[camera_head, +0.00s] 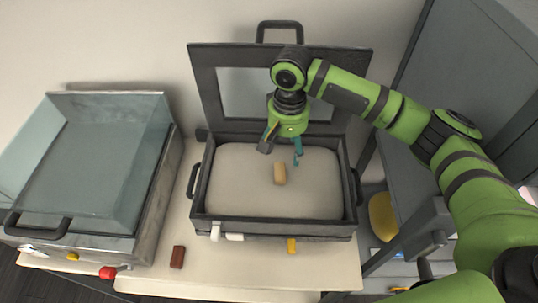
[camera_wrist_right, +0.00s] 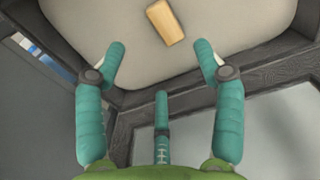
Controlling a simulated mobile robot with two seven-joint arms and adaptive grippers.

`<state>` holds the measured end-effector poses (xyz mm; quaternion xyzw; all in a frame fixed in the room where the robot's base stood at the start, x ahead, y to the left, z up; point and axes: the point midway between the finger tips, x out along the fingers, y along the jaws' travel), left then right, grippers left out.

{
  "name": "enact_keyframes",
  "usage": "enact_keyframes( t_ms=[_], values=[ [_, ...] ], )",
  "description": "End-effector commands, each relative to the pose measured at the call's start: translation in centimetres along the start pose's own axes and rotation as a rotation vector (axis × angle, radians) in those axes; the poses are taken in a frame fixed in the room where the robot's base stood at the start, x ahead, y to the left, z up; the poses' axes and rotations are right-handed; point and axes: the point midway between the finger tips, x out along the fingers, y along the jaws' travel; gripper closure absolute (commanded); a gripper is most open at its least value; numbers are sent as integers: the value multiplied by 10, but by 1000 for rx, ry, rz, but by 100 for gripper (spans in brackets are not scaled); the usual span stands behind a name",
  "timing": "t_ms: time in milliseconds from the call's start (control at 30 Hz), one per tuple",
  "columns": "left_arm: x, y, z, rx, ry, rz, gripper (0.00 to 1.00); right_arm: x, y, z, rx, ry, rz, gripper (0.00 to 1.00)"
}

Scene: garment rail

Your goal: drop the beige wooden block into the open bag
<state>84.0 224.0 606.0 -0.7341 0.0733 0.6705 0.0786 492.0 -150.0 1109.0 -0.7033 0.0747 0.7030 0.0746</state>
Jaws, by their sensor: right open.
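The beige wooden block (camera_head: 280,173) appears to lie on the pale floor inside the open bag (camera_head: 273,227), a dark-framed case with its lid raised at the back. In the right wrist view the block (camera_wrist_right: 165,22) is at the top middle, beyond the fingertips and apart from them. My right gripper (camera_head: 282,153) is over the back half of the case, pointing down, just behind the block. Its teal fingers (camera_wrist_right: 160,58) are spread, with nothing between them. My left gripper does not show.
A large grey case with a clear cover (camera_head: 90,150) stands at the left. A dark red-brown block (camera_head: 178,256) and a yellow piece (camera_head: 291,245) are at the front of the table. A grey cabinet (camera_head: 460,70) and a yellow round object (camera_head: 382,216) are at the right.

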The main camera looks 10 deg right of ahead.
Motion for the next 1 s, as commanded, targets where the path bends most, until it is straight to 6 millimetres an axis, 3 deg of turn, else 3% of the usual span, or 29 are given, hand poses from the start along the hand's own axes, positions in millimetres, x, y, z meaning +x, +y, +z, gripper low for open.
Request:
enact_keyframes(
  t_ms=[133, 333, 1000],
  values=[
    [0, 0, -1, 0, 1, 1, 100, -30, -1, 0, -2, 2, -2, 31],
    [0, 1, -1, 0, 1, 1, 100, -52, 0, 0, -1, 0, -1, 31],
    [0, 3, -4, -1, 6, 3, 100, -55, 0, 0, -2, -1, -1, 31]
  ],
)
